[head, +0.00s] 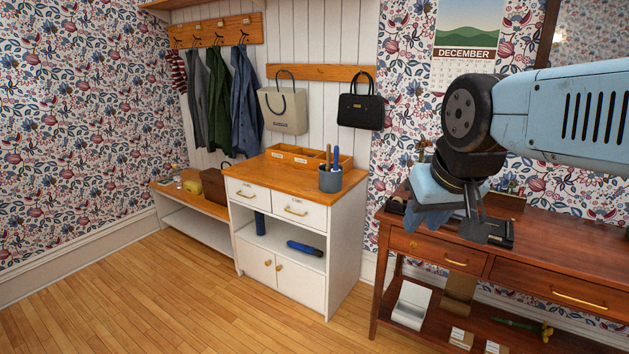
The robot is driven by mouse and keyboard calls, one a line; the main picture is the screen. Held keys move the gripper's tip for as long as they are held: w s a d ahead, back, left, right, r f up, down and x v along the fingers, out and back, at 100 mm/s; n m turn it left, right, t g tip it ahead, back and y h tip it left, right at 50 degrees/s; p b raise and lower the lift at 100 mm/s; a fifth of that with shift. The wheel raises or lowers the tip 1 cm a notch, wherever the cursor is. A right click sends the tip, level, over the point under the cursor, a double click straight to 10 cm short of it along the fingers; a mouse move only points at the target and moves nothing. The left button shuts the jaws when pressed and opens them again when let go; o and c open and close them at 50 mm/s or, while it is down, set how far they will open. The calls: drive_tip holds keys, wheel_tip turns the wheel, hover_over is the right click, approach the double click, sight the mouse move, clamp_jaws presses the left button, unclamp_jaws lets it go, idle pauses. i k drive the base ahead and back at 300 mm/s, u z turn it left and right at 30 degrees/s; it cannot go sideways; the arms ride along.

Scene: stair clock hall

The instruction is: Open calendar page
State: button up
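A wall calendar (464,53) hangs on the floral wallpaper at the upper right. It shows a green hill picture above a dark band reading DECEMBER and a white date grid. My blue arm reaches in from the right, and its dark wrist covers part of the calendar's lower right. My gripper (477,228) points downward, below the calendar and in front of the brown table, apart from the calendar.
A brown table (421,247) with drawers stands under the calendar, with small items on it. A white cabinet (344,230) with a pencil cup (331,180) stands left of it. Bags and coats hang behind. The wooden floor (170,300) at front left is clear.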

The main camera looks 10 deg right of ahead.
sight(447, 64)
drive_tip(key=z, duration=0.35)
drive_tip(key=i, duration=1.25)
drive_tip(key=z, duration=0.6)
drive_tip(key=i, duration=0.65)
drive_tip(key=z, duration=0.25)
drive_tip(key=k, duration=0.8)
drive_tip(key=z, duration=0.2)
drive_tip(key=i, duration=0.8)
drive_tip(key=u, duration=0.05)
